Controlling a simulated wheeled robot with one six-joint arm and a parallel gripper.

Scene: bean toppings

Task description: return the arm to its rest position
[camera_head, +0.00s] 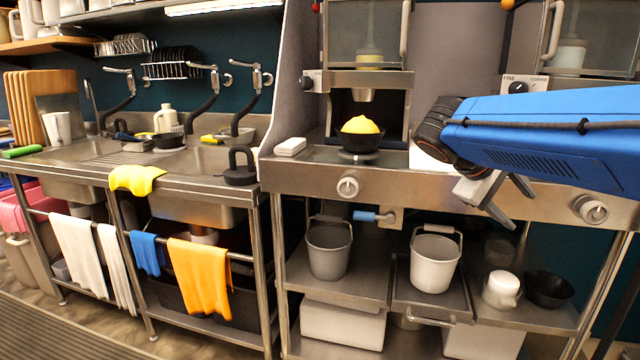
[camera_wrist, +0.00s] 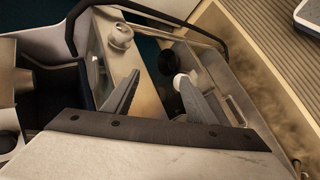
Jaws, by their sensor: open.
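My gripper (camera_head: 498,200) is at the right of the head view, at the end of my blue arm, in front of the steel counter's front panel. Its two grey fingers are apart with nothing between them. The wrist view also shows my gripper (camera_wrist: 155,95) open and empty, with a round knob (camera_wrist: 120,36) on the steel panel beyond the left finger. A white cup (camera_wrist: 181,79) shows near the right finger, lower down; I cannot tell the gap from it.
A dark bowl with a yellow heap (camera_head: 361,125) stands under the dispenser. Two buckets (camera_head: 329,248) (camera_head: 435,260), a white cup (camera_head: 502,289) and a dark bowl (camera_head: 549,288) sit on the lower shelf. Sinks with hanging cloths (camera_head: 200,275) stand at left.

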